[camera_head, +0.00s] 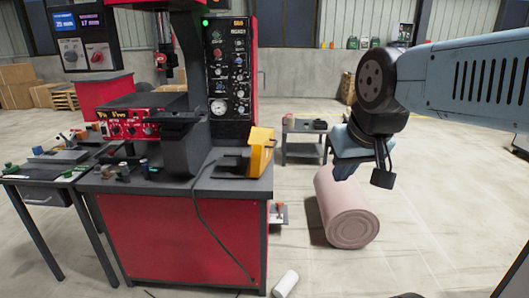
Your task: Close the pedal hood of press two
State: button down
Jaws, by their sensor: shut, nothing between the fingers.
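A red and dark grey press stands left of centre, with a control panel (228,70) and a dark worktop (170,183). A yellow hood (261,150) sits at the worktop's right end, its flap standing up. I take it for the pedal hood; the pedal inside cannot be made out. No marking that I can read says press two. My gripper (345,172) hangs from my blue arm to the right of the hood, apart from it. Its fingers are small and partly dark against the background, and they look shut and empty.
A cable (207,225) hangs down the press's red front. A pinkish drum (347,212) lies on the floor below my gripper. A small grey table (301,140) stands behind. A side table (42,178) with small parts stands left. A white cylinder (286,283) lies on the floor.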

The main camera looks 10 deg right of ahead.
aim_at(261, 139)
jog(key=i, duration=0.85)
jog(key=u, duration=0.05)
